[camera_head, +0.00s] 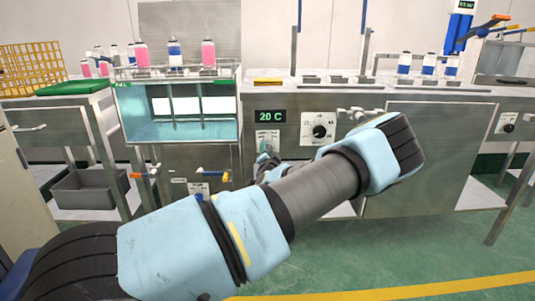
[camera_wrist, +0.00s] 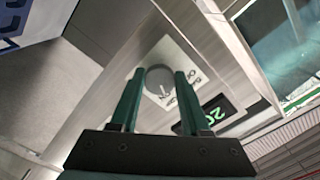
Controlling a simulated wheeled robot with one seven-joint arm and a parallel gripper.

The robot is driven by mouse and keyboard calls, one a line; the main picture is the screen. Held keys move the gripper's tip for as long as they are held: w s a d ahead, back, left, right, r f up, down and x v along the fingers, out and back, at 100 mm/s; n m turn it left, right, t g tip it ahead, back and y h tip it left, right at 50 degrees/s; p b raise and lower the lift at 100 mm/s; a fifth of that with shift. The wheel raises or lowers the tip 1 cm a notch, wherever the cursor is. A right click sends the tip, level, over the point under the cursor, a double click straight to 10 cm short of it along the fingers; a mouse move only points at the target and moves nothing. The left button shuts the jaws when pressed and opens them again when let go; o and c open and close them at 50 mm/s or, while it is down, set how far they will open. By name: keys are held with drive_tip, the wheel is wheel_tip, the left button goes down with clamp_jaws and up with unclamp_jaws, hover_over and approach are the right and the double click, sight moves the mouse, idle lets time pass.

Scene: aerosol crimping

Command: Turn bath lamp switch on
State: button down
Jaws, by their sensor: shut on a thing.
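The lamp switch shows in the wrist view as a round grey knob (camera_wrist: 160,80) on a white plate with dark lettering, set in a metal panel. My gripper (camera_wrist: 159,73) has its two green fingers on either side of the knob, shut on it. In the head view the switch plate (camera_head: 267,135) sits below the green 20 C display (camera_head: 270,116). My gripper (camera_head: 264,152) reaches its lower part, and my arm hides what is below. The glass bath (camera_head: 190,131), left of the panel, holds teal water and shows bright white rectangles inside.
A larger black dial (camera_head: 319,131) is right of the switch, with metal taps (camera_head: 360,113) beyond it. Pink and blue bottles stand above. The green floor at the front right is clear.

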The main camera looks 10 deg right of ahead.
drive_tip(key=shift+m, duration=0.5)
drive_tip(key=shift+c, duration=1.9)
unclamp_jaws()
drive_tip(key=s+a, duration=0.2)
drive_tip(key=s, duration=0.8)
drive_tip(key=shift+s, duration=0.35)
drive_tip(key=shift+a, duration=0.1)
